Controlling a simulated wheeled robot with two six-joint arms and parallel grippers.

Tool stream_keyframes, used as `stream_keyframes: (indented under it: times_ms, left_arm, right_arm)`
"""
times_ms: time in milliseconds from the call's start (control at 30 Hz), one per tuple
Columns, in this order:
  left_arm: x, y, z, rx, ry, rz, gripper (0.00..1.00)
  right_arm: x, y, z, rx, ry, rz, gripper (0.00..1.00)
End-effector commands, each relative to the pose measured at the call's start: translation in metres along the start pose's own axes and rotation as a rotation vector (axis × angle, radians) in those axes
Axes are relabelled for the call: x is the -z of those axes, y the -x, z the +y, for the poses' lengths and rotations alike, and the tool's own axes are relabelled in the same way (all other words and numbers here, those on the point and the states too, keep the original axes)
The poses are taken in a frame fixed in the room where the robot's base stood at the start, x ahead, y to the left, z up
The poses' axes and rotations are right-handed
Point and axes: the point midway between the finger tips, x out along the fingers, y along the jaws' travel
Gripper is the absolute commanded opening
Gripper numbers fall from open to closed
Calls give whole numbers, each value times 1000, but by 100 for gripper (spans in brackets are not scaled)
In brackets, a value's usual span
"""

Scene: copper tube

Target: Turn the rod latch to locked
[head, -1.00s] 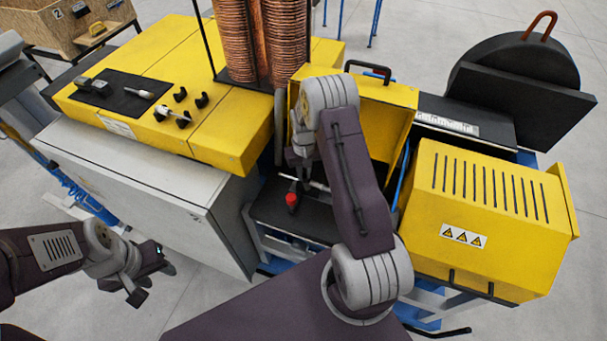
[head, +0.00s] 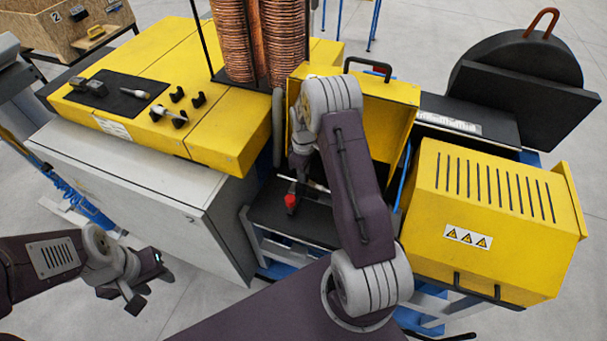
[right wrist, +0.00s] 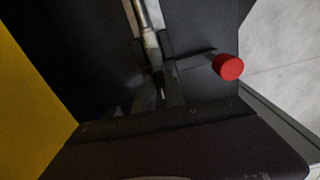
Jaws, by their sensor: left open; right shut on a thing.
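The rod latch shows a silver rod (right wrist: 148,28) and a thin dark handle ending in a red knob (right wrist: 228,67). In the head view the red knob (head: 291,201) is over the black bed in front of the open yellow housing. My right gripper (right wrist: 160,92) is shut on the rod latch, near where the rod meets the dark handle. The red knob sticks out to the right of the fingers in the right wrist view. In the head view my right arm hides part of the latch. My left gripper (head: 137,292) is open and empty at lower left, away from the machine.
The yellow housing (head: 398,105) stands open behind my right arm. A yellow slotted cover (head: 485,200) is close on the right. Copper coils (head: 250,40) stand behind. A grey cabinet (head: 130,180) lies between my left gripper and the yellow bench top (head: 215,110).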

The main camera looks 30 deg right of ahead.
Motion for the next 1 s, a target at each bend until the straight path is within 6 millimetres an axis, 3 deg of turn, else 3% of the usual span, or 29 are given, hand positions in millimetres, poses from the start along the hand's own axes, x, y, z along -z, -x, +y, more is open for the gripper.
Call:
stream_keyframes:
  times_ms: [733,767,800,1000]
  left_arm:
    - [0,-2,0,0,0,0,42]
    - [0,-1,0,0,0,0,42]
    - [0,-1,0,0,0,0,42]
    - [0,-2,0,0,0,0,42]
  right_arm:
    - [1,2,2,-6,77,3,0]
    - [1,2,2,-6,78,3,23]
    - [1,2,2,-5,77,3,34]
    - [1,1,1,-3,76,2,36]
